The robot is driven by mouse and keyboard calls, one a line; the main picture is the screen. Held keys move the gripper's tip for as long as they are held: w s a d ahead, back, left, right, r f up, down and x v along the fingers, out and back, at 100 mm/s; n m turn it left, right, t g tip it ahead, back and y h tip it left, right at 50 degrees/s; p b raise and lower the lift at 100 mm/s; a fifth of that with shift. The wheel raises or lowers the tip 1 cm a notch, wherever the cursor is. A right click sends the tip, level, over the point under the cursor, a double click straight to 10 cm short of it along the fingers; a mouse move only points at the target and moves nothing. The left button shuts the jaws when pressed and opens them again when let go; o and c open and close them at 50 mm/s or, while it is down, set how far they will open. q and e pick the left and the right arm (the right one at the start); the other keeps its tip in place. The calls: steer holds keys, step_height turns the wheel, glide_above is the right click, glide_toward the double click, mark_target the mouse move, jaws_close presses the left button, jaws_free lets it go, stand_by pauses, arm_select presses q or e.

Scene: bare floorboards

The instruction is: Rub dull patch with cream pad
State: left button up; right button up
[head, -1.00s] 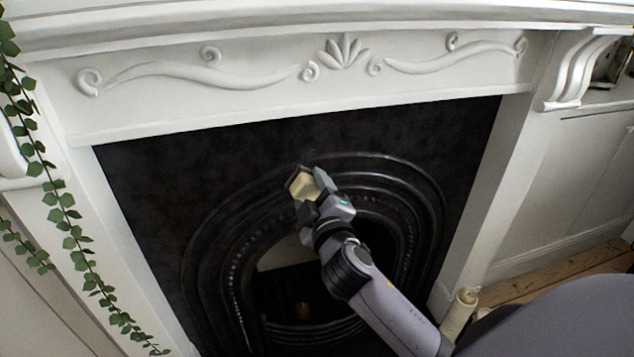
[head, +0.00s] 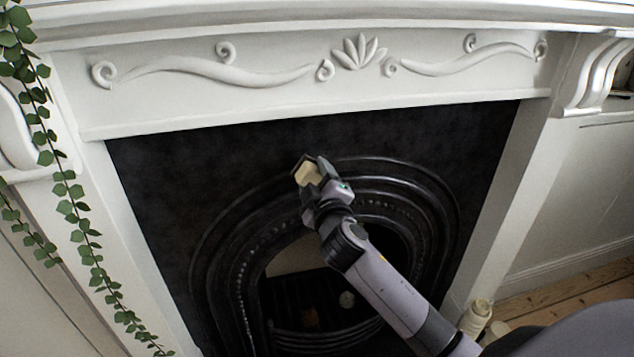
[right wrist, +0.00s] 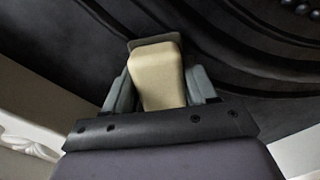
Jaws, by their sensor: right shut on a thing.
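My right gripper (head: 318,172) is shut on the cream pad (head: 308,174), a small pale block with a dark layer at its far face. The right wrist view shows the pad (right wrist: 158,80) between both fingers, its dark end toward the black fireplace surround. The gripper is at the top of the arch, close to the black panel (head: 230,160). I cannot tell whether the pad touches the panel. I cannot make out a distinct dull patch; the panel looks faintly mottled, and the pad and gripper hide the part behind them. My left gripper is not in view.
A white carved mantel (head: 220,72) runs above the fireplace. An ivy garland (head: 66,190) hangs at the left. The arched iron opening (head: 300,290) lies below the gripper. A cream cylinder (head: 476,317) stands on the floorboards at the lower right.

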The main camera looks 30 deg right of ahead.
steer(key=shift+x, duration=1)
stand_by(0.5)
steer(key=shift+s+d+r+p, duration=0.1)
steer(key=shift+s+d+p, duration=0.15)
steer(key=shift+d, duration=0.65)
steer(key=shift+s+d+p, duration=0.15)
steer(key=shift+s+d, duration=0.2)
steer(key=shift+d, duration=0.6)
steer(key=shift+w+d, duration=0.1)
steer(key=shift+w, duration=0.05)
steer(key=shift+w+a+b, duration=0.25)
steer(key=shift+a, duration=0.65)
steer(key=shift+w+a+b, duration=0.25)
steer(key=shift+a, duration=0.6)
steer(key=shift+a+r, duration=0.15)
steer(key=shift+a, duration=0.05)
steer(key=shift+c, duration=0.3)
